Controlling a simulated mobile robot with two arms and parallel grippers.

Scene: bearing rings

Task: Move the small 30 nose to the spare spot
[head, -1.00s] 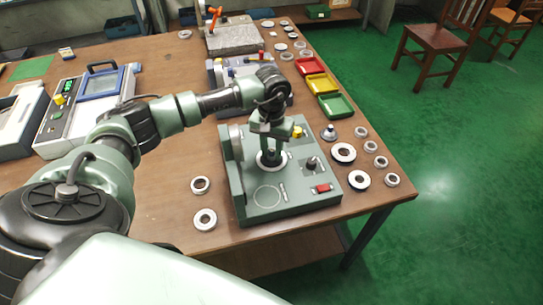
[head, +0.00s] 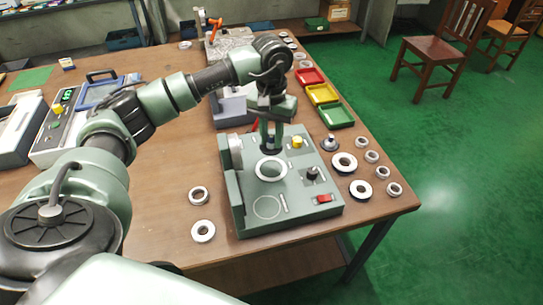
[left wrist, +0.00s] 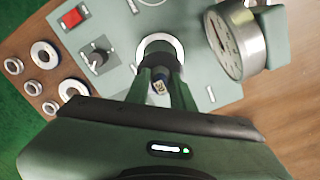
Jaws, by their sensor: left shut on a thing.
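My left gripper (head: 271,138) is shut on the small nose (left wrist: 158,87), whose pale marking shows between the fingers in the left wrist view. The marking is too small to read surely, and the fingers hide most of the nose in the head view. A bare outlined circle (head: 266,206) is marked on the fixture's front left. Another nose-like piece with a dark tip (head: 330,143) stands on the table right of the fixture. My right gripper is not in view.
Red, yellow and green trays (head: 337,117) stand behind right.

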